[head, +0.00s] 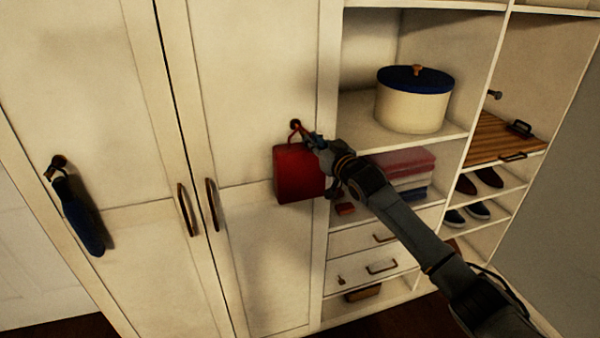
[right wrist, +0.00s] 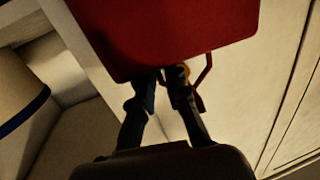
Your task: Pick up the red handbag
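The red handbag (head: 298,175) hangs by its thin red handle (head: 294,134) at a dark knob on the right wardrobe door. My right gripper (head: 316,143) is at the bag's upper right corner, close to the handle. In the right wrist view the handbag (right wrist: 175,30) fills the top, and the handle shows right of the fingers. The fingers of my right gripper (right wrist: 164,78) converge there, with their tips partly hidden by the bag. I cannot tell whether they hold the handle. My left gripper is not in view.
A dark blue item (head: 80,218) hangs from a knob on the left door. A cream round box with a blue lid (head: 412,102) stands on the shelf to the right. Folded cloths (head: 403,162), drawers and shoes (head: 480,180) are below and right of it.

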